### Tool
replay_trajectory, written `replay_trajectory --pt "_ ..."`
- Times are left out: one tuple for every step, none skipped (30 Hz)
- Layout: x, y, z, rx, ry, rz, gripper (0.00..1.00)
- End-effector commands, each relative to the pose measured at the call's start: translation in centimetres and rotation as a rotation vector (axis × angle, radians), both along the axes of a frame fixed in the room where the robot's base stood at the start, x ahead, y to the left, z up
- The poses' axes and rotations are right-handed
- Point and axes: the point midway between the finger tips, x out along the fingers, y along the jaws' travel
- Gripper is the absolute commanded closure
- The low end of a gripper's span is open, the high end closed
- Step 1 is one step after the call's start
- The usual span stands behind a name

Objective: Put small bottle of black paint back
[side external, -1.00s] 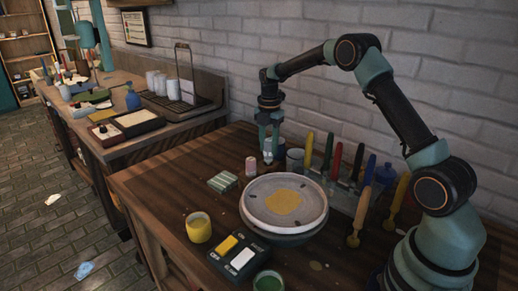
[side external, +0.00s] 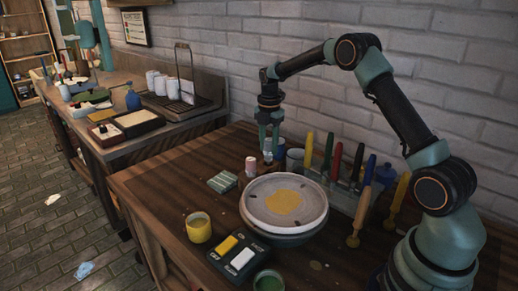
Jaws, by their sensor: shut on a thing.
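My gripper (side external: 268,147) points down at the back of the near table, left of the brush rack. It is shut on a small pale-looking bottle (side external: 267,156), which is partly hidden by the fingers. Its paint colour is too small to make out, and I cannot tell whether its base touches the table. A small pinkish bottle (side external: 252,166) stands just left of it and in front.
A white round plate (side external: 297,203) with a yellow patch sits on a turntable. A clear cup (side external: 295,160) and a rack of coloured brushes (side external: 343,195) are to the right.

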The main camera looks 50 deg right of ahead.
Motion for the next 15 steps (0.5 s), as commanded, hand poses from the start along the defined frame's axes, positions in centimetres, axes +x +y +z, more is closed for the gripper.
replay_trajectory --pt "0.0 0.0 -0.2 0.0 0.001 0.0 0.84" --pt "0.0 0.0 -0.3 0.0 0.001 0.0 0.84" --pt "0.0 0.0 -0.4 0.0 0.001 0.0 0.84" --pt "0.0 0.0 -0.5 0.0 0.001 0.0 0.84" --pt "0.0 0.0 -0.6 0.001 0.001 0.0 0.84" --pt "0.0 0.0 -0.8 0.001 0.001 0.0 0.84" --pt "0.0 0.0 -0.9 0.001 0.001 0.0 0.84" --pt "0.0 0.0 -1.0 0.001 0.001 0.0 0.84" --pt "0.0 0.0 -1.2 0.001 0.001 0.0 0.84" --pt "0.0 0.0 -1.3 0.001 0.001 0.0 0.84" --pt "0.0 0.0 -1.4 0.001 0.001 0.0 0.84" --pt "0.0 0.0 -1.5 0.001 0.001 0.0 0.84" --pt "0.0 0.0 -1.6 0.001 0.001 0.0 0.84" --pt "0.0 0.0 -1.8 0.001 0.001 0.0 0.84" --pt "0.0 0.0 -1.9 0.001 0.001 0.0 0.84"
